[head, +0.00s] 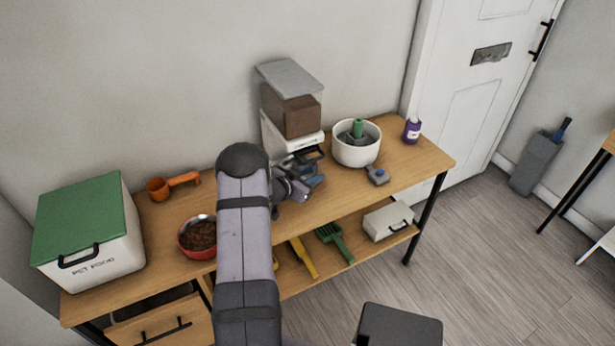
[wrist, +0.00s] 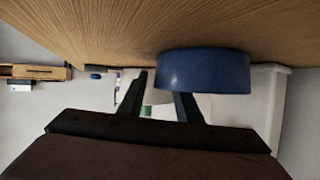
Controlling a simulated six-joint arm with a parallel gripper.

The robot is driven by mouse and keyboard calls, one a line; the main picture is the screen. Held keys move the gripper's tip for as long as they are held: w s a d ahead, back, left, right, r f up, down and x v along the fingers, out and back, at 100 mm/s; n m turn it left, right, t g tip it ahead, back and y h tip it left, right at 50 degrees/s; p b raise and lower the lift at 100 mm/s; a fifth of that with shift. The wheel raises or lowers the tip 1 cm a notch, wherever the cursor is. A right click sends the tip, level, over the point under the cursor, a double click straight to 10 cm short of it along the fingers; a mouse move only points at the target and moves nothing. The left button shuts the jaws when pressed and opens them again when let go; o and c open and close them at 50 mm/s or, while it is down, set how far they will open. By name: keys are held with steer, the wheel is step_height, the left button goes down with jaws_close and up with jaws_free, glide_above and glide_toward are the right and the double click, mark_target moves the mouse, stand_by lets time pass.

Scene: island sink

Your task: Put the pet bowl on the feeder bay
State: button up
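The blue pet bowl (wrist: 203,72) stands on the wooden tabletop in the wrist view, which is upside down. In the head view it shows as a small blue shape (head: 314,180) just in front of the feeder (head: 293,133), partly hidden by my gripper (head: 293,190). The feeder has a grey lid, a brown food hopper and a white body; its dark bay (head: 308,156) is at the base, just behind the bowl. In the wrist view my gripper's fingers (wrist: 162,90) are apart at the bowl. One is beside it; the other's tip is hidden behind its wall.
A white tub (head: 355,150) with a green item, a small grey device (head: 377,175) and a purple bottle (head: 412,130) stand to the right. A red bowl of kibble (head: 198,237), an orange scoop (head: 172,186) and a pet food bin (head: 88,235) are left. Front-right tabletop is clear.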

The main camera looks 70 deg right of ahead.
steer(key=shift+r, duration=0.15)
steer(key=b+v, duration=0.1)
steer(key=v, duration=1.1)
